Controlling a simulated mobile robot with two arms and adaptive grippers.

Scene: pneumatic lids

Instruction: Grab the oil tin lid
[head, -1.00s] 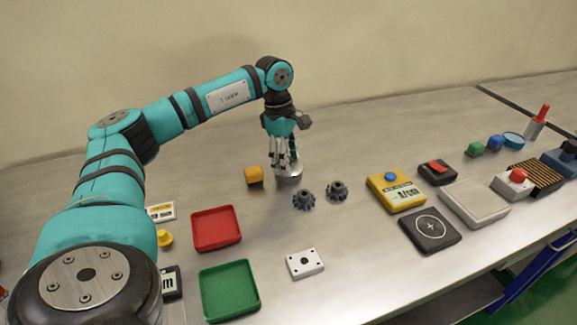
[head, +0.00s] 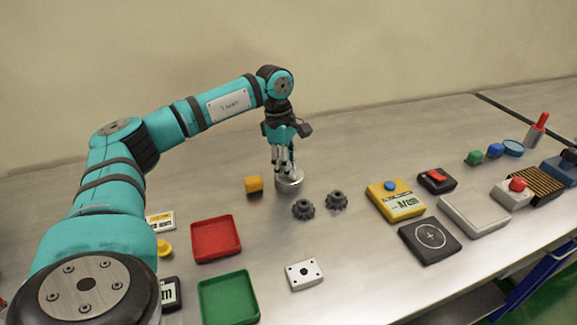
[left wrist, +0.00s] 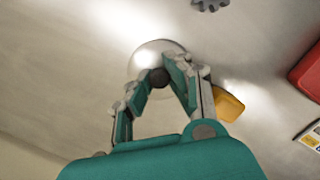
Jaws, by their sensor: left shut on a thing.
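The oil tin lid (head: 290,184) is a round, shiny silver disc, low over the table beside a yellow-orange block. In the left wrist view the lid (left wrist: 146,56) shows with a dark round knob (left wrist: 158,78) on it. My left gripper (head: 284,169) comes down on it from above. Its fingers (left wrist: 160,73) are shut on the knob, one on each side. The fingers hide part of the lid. I cannot tell what is under the lid or whether it is clear of the table. My right gripper is not in view.
A yellow-orange block (head: 253,184) lies just left of the lid, and two dark gears (head: 303,209) (head: 336,200) lie right of it. Red (head: 216,256) and green (head: 203,301) trays stand in front. Several boxes are farther right. The table behind the lid is clear.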

